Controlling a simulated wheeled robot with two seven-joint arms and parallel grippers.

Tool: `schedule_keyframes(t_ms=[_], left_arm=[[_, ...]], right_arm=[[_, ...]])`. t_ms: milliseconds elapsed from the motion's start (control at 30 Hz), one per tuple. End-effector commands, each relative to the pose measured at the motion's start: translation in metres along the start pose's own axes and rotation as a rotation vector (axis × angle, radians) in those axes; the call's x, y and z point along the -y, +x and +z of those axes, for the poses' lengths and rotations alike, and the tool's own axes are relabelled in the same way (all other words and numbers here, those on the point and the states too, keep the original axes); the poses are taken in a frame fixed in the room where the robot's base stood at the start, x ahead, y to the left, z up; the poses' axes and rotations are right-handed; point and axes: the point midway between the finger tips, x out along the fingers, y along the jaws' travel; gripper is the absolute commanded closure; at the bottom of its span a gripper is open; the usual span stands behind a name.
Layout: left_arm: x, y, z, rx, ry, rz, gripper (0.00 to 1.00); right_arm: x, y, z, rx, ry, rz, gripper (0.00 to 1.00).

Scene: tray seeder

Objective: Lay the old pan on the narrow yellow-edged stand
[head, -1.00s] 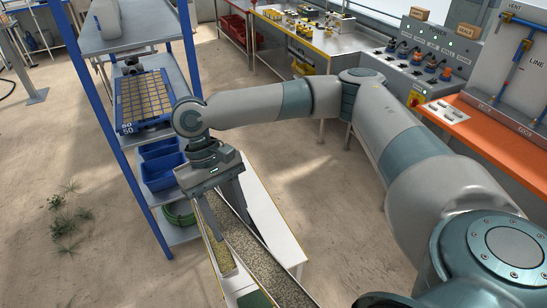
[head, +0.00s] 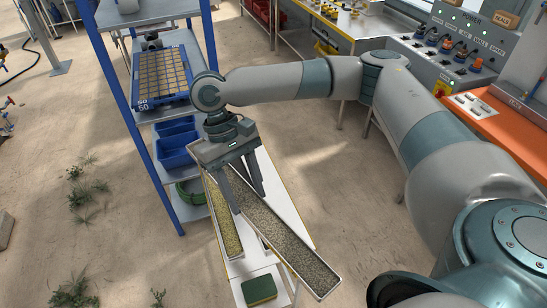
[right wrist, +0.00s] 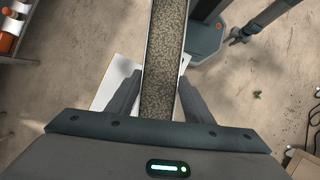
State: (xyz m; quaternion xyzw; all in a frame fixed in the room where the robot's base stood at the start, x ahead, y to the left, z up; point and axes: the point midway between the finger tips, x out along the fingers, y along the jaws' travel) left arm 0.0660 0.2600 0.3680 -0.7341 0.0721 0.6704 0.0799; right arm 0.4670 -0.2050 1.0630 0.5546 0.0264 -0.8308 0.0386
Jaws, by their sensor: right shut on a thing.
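My right gripper (head: 250,203) is shut on the old pan (head: 285,243), a long narrow metal pan filled with grey speckled grit. The pan also runs up the middle of the right wrist view (right wrist: 164,60), between the fingers. It is over the narrow yellow-edged stand (head: 272,187), at a slant, its near end past the stand's right edge. It looks raised; whether any part touches is unclear. A second pan (head: 229,232) with yellowish grains lies along the stand's left side. What seems to be my left gripper (right wrist: 238,37) shows small in the right wrist view, jaws unclear.
A green sponge-like block (head: 259,290) sits at the stand's near end. A blue-posted shelf (head: 170,112) with a seed tray (head: 161,77), blue bins (head: 176,145) and a green coil (head: 190,192) stands close on the left. An orange bench (head: 490,118) is right.

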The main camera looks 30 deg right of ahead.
Motion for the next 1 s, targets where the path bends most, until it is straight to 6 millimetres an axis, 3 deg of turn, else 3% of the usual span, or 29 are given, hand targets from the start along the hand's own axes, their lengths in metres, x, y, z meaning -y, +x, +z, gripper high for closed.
schedule_keyframes(t_ms=[367, 1000], left_arm=[[-0.005, 0.015, 0.001, -0.001, -0.001, 0.004, 0.69], [-0.005, 0.037, 0.001, -0.003, 0.000, 0.005, 0.69]], right_arm=[[-0.013, 0.021, -0.063, 0.001, -0.450, 0.189, 0.76], [-0.080, 0.052, -0.163, -0.001, -1.376, 0.573, 0.76]])
